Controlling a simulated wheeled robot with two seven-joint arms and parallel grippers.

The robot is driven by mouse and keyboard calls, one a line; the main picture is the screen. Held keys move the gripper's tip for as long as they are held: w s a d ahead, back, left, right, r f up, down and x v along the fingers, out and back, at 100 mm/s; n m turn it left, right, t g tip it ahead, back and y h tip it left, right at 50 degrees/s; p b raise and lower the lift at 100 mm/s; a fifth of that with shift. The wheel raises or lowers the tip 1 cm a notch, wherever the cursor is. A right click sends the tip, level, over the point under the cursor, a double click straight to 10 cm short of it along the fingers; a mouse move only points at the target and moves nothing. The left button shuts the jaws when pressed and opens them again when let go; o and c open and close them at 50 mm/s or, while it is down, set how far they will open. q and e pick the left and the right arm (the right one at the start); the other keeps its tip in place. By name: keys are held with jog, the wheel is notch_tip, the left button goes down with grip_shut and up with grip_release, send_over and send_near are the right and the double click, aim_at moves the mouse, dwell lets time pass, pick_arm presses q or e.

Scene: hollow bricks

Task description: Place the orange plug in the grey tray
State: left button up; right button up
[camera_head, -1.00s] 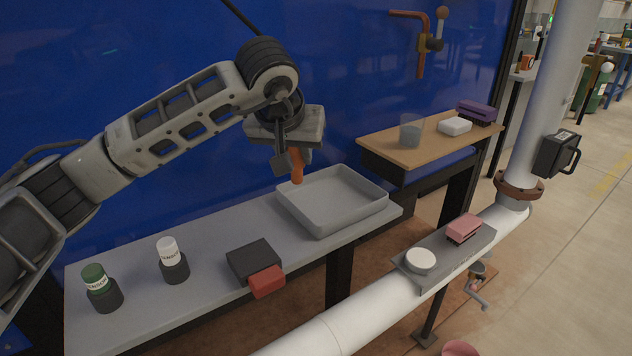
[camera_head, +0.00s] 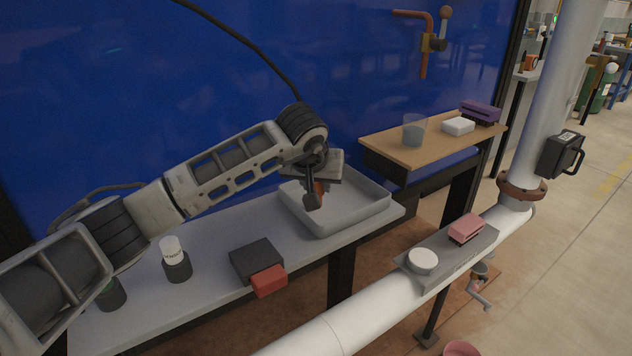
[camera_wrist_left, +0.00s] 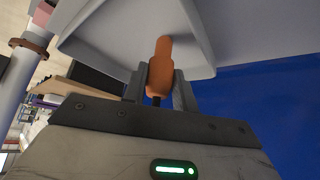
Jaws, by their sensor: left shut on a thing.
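The grey tray (camera_head: 362,212) stands on the grey bench at its right end. My left gripper (camera_head: 315,196) is shut on the orange plug (camera_head: 319,187) over the left part of the tray. The plug is mostly hidden by the fingers in the head view. In the left wrist view the orange plug (camera_wrist_left: 161,68) sits between the two fingers (camera_wrist_left: 160,88), and the tray (camera_wrist_left: 110,40) shows beyond its far end. I cannot tell whether the plug touches the tray floor. My right gripper is in neither view.
On the grey bench (camera_head: 215,235) are a white-capped container (camera_head: 175,262), a partly hidden container (camera_head: 112,294) and a dark block with a red part (camera_head: 268,280). A wooden shelf (camera_head: 385,142) stands right of the tray. A white pipe (camera_head: 350,325) runs in front.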

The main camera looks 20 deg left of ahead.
pick_arm(q)
jog(key=shift+f, duration=0.1)
jog(key=o, duration=1)
jog(key=shift+c, duration=0.2)
